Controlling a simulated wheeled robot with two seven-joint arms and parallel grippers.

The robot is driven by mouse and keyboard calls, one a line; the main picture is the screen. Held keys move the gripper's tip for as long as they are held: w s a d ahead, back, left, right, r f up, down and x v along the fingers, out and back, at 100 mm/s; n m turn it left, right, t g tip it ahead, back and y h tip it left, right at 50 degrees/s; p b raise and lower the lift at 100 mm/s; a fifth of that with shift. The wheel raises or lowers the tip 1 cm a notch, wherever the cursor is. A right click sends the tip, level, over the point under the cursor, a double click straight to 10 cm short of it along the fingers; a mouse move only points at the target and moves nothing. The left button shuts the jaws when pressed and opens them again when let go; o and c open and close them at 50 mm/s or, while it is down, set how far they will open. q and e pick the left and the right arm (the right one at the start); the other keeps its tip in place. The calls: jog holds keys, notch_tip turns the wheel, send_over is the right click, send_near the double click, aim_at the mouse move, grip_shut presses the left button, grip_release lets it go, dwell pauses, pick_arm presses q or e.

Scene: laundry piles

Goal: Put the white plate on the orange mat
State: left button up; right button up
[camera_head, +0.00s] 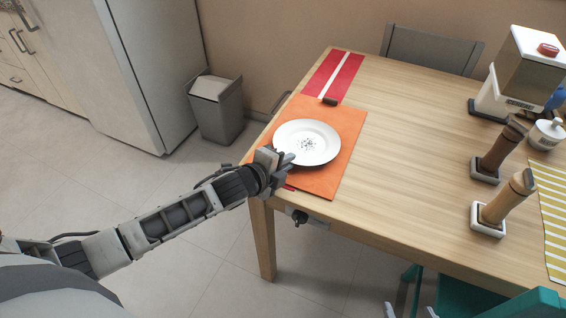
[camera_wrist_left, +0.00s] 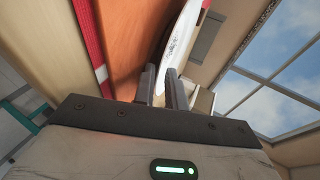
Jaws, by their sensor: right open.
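The white plate (camera_head: 307,143), with dark specks in its middle, is over the orange mat (camera_head: 325,185) at the table's left end. My left gripper (camera_head: 285,160) is at the plate's near left rim. In the left wrist view, its fingers (camera_wrist_left: 162,87) are closed on the rim of the plate (camera_wrist_left: 178,40), with the orange mat (camera_wrist_left: 135,35) beside it. I cannot tell whether the plate touches the mat. My right gripper (camera_head: 410,311) shows only its fingertips at the bottom edge, open and apart from the plate.
A red mat with a white stripe (camera_head: 325,77) and a small dark object (camera_head: 330,101) lie beyond the orange mat. The table's middle is clear.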

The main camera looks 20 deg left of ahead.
pick_arm(q)
jog(key=v, duration=1.2)
jog(key=s+d+f+n+g, duration=0.1)
jog(key=s+d+f+n, duration=0.3)
jog(key=n, duration=0.5)
jog(key=s+d+f+n+g, duration=0.1)
jog(key=s+d+f+n, duration=0.3)
jog(key=s+n, duration=0.4)
jog(key=shift+f+n+y+p, duration=0.3)
jog(key=shift+f+n+p, duration=0.1)
jog(key=shift+f+n, duration=0.15)
